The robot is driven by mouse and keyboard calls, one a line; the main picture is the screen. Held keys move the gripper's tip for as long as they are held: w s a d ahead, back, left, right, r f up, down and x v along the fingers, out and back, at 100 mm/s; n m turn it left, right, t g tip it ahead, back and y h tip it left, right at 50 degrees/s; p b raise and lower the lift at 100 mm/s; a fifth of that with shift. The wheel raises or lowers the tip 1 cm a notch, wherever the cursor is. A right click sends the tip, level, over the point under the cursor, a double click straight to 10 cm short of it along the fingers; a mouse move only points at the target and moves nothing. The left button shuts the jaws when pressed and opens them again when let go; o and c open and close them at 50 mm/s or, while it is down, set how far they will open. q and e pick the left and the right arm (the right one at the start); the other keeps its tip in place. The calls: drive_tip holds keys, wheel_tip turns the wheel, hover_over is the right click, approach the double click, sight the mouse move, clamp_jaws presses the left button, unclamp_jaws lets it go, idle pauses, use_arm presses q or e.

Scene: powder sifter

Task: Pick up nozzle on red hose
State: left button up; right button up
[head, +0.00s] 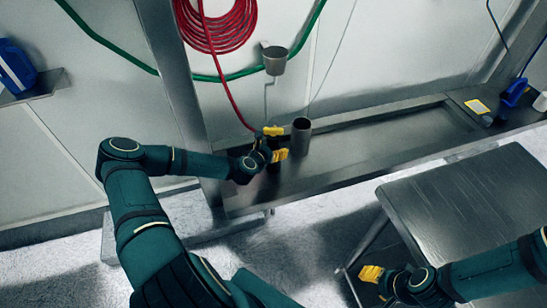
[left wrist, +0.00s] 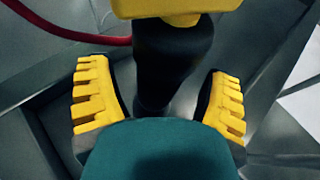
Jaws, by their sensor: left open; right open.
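The nozzle (head: 273,131), with a yellow top and a black body, stands upright at the left end of the steel sink bench. The red hose (head: 232,100) hangs down to it from a coil on the wall. My left gripper (head: 271,149) is at the nozzle, partly hiding it. In the left wrist view the black body of the nozzle (left wrist: 168,60) stands between the two yellow fingers, with gaps on both sides. The gripper is open around it. My right gripper (head: 372,273) is open and empty at the lower right, beside a steel table.
A grey metal cylinder (head: 301,137) stands just right of my left gripper. A metal cup (head: 274,60) hangs on the wall above. The long sink bench (head: 390,150) runs right, and the steel table (head: 470,215) stands in front of it.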

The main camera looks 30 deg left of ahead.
use_arm(q)
drive_tip(key=shift+x, duration=0.8)
drive_tip(key=shift+c, duration=0.3)
clamp_jaws()
drive_tip(key=shift+r, duration=0.1)
